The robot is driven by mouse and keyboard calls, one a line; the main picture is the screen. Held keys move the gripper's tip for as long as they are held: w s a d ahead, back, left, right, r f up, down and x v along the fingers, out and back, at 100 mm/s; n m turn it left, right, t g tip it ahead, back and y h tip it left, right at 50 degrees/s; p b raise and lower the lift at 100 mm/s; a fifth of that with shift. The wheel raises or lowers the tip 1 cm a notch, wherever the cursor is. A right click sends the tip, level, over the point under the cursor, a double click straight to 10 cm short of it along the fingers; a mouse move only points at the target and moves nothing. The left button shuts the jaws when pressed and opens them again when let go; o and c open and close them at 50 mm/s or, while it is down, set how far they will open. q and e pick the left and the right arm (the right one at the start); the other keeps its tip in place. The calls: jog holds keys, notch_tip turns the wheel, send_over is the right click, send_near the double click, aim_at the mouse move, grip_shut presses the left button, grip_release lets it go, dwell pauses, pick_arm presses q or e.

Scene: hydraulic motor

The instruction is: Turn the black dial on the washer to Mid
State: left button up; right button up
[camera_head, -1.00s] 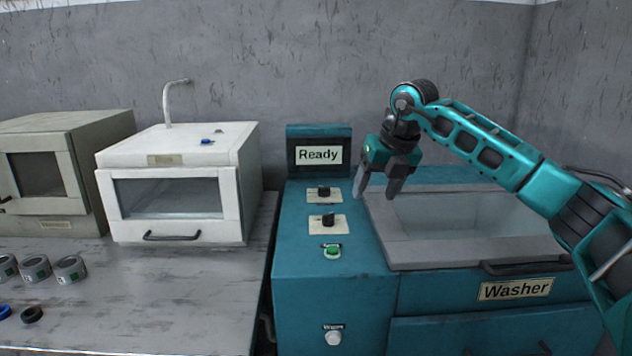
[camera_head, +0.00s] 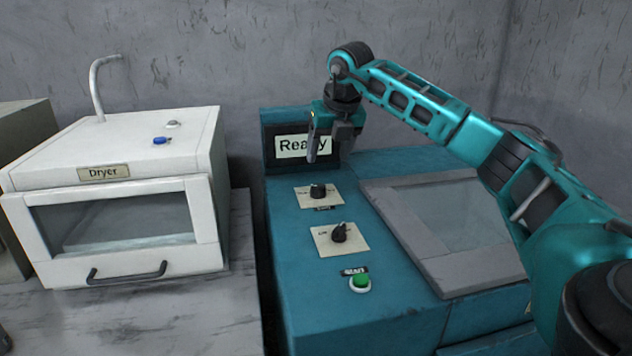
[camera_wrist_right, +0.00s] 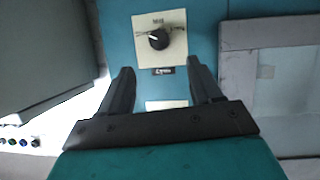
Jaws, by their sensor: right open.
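The teal washer (camera_head: 300,285) stands in front of me with two black dials on pale plates. The upper dial (camera_head: 318,190) and the lower dial (camera_head: 339,233) are both uncovered in the head view. My right gripper (camera_head: 328,158) is open and empty above the back of the panel, in front of the "Ready" display (camera_head: 291,146). In the right wrist view a black dial (camera_wrist_right: 158,39) with a white pointer mark sits on its plate, beyond the open fingertips and not touched. My left gripper is not in view.
A green button (camera_head: 361,280) is below the dials. The washer's grey-framed glass lid (camera_head: 440,285) lies shut to the right. A white dryer (camera_head: 110,190) with a bent pipe stands on the left table, with a gap before the washer.

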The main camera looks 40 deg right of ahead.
aim_at(319, 186)
jog(key=b+x, duration=0.1)
jog(key=x, duration=0.9)
jog(key=shift+w+f, duration=0.1)
jog(key=shift+f, duration=0.15)
jog(key=c, duration=1)
